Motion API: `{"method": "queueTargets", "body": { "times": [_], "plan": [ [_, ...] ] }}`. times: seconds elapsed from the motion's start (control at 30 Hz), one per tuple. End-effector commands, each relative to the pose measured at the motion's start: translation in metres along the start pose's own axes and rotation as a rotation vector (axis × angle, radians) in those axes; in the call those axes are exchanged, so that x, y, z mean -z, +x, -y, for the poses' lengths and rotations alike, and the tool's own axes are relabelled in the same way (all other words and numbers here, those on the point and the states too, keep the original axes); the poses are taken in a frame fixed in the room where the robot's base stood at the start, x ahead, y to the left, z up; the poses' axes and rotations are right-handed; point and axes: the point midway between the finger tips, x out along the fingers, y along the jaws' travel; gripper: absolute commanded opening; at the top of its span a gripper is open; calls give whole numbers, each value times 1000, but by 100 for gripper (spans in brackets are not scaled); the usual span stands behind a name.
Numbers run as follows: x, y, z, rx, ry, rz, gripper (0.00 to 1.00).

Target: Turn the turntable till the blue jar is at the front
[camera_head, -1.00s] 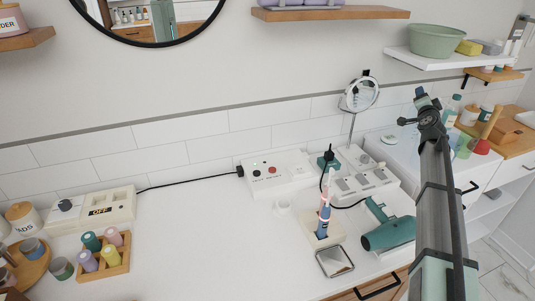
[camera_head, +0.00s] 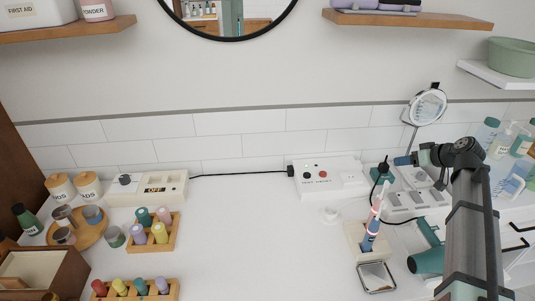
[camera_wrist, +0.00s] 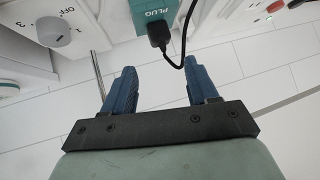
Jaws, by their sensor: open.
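The turntable (camera_head: 86,240) is a round wooden board on the counter at the left of the head view. Several small jars stand on it. The blue jar (camera_head: 93,217) is at its back right side, beside a brown-grey jar (camera_head: 64,214). Another grey jar (camera_head: 63,236) is near its front. My gripper (camera_head: 403,161) is far to the right, near the mirror stand and plug. In the wrist view, my gripper (camera_wrist: 161,85) has its two blue fingers apart with nothing between them. The turntable is not in the wrist view.
A grey-green jar (camera_head: 114,237) stands just right of the turntable. Wooden racks of coloured bottles (camera_head: 177,240) stand further right and in front. Two lidded canisters (camera_head: 88,185) are behind it. A wooden box (camera_head: 40,275) is in front. The middle counter is clear.

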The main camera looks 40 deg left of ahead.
Motion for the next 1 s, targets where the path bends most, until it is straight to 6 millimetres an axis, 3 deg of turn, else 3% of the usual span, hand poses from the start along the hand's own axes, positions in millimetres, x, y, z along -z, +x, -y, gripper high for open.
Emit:
{"method": "queueTargets", "body": {
  "times": [0.27,0.6,1.0],
  "plan": [
    [18,30,95,132,-148,63,58],
    [39,65,255,341,-393,150,58],
    [84,128,419,499,-645,256,58]
  ]
}}
